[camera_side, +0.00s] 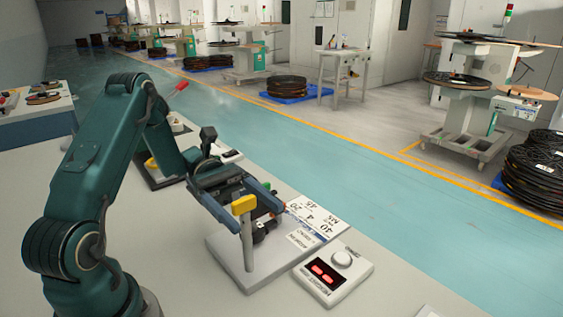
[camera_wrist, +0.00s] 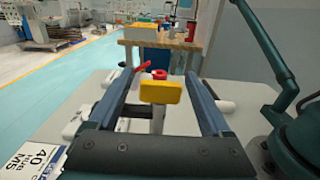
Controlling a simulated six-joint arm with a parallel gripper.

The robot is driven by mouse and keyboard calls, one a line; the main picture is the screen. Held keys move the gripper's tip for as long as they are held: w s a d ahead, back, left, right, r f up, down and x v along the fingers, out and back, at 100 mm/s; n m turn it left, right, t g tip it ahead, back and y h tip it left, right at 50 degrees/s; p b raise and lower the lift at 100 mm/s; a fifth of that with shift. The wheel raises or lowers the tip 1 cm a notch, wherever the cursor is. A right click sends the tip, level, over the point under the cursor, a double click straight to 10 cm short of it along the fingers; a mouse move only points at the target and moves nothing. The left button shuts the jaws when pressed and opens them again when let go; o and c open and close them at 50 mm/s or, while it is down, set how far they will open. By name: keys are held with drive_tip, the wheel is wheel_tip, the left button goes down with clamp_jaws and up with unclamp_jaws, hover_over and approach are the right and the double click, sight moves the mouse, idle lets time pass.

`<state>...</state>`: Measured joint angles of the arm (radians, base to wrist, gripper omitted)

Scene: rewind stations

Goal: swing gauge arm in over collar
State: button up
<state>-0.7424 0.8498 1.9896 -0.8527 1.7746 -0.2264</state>
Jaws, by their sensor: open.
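A yellow tab (camera_side: 244,204), which looks like the handle of the gauge arm, sits on top of a pale upright post (camera_side: 248,245) on a grey base plate (camera_side: 222,246). My gripper (camera_side: 262,219) is open, low over this plate beside the post. In the wrist view the yellow tab (camera_wrist: 160,92) appears between the two fingers of my gripper (camera_wrist: 159,73), with gaps on both sides. A small red-topped part (camera_wrist: 159,75) shows just behind the tab. Dark parts under the fingers are mostly hidden, and I cannot make out the collar clearly.
A white box with a red display and a knob (camera_side: 333,272) stands right of the plate. A printed label card (camera_side: 318,219) lies at the plate's far edge. A small red-handled tool (camera_side: 178,88) shows behind my arm. The near tabletop (camera_side: 190,290) is clear.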

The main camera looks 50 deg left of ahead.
drive_tip(key=shift+d, duration=0.8)
clamp_jaws()
drive_tip(key=shift+w+a+n+t+y, duration=0.1)
drive_tip(key=shift+w+n+t+y, duration=0.15)
drive_tip(key=shift+n+t, duration=0.7)
drive_tip(key=shift+w+d+n+t+y, duration=0.15)
drive_tip(key=shift+n+t, duration=0.45)
drive_tip(key=shift+t, duration=0.8)
drive_tip(key=shift+w+a+n+t+y, duration=0.25)
drive_tip(key=shift+n+t, duration=0.5)
drive_tip(key=shift+t, duration=0.4)
drive_tip(key=shift+d, duration=0.1)
unclamp_jaws()
drive_tip(key=shift+v, duration=2.6)
